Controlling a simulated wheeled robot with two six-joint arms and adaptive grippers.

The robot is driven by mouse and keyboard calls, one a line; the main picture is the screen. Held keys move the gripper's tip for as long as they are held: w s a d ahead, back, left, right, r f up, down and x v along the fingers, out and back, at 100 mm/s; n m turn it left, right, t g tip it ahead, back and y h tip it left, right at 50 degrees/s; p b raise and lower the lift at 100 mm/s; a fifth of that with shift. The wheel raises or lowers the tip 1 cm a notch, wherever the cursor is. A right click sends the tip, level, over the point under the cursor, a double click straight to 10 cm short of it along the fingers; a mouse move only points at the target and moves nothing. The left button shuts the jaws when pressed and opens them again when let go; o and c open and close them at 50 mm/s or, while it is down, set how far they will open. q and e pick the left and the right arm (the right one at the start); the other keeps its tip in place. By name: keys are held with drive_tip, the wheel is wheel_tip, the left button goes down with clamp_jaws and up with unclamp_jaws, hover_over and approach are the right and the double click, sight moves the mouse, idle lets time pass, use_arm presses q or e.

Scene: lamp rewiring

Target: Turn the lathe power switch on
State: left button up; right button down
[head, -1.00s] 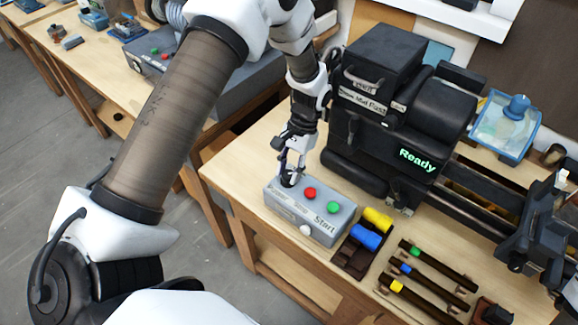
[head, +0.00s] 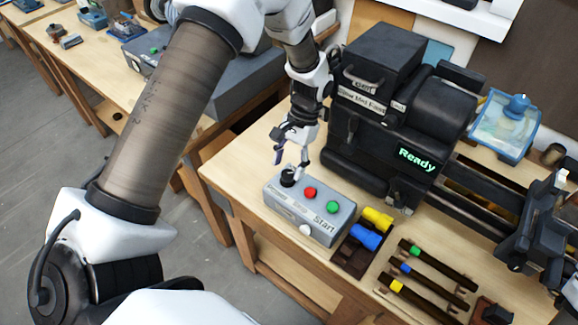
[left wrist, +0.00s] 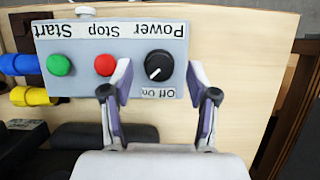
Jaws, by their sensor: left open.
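The grey control box (head: 318,228) stands on the wooden bench near its front left edge. Its black power knob (head: 288,177) is at the left end in the head view. In the left wrist view the black knob (left wrist: 158,67) has a white pointer line, set at a slant, beside a label reading Off On. My left gripper (head: 290,160) is open just above and behind the knob, touching nothing that I can make out. In the left wrist view its fingers (left wrist: 160,85) are spread either side of the knob's near edge. My right gripper is out of view.
A red button (head: 310,193) and green button (head: 334,207) sit beside the knob. The black lathe (head: 400,115) behind shows "Ready". Blue and yellow pieces (head: 372,228) and several dark tools (head: 430,270) lie to the right. Bare bench lies left of the lathe.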

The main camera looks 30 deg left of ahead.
sight(289, 172)
use_arm(q)
wheel_tip(289, 172, up, 8)
drive_tip(key=shift+f, duration=0.2)
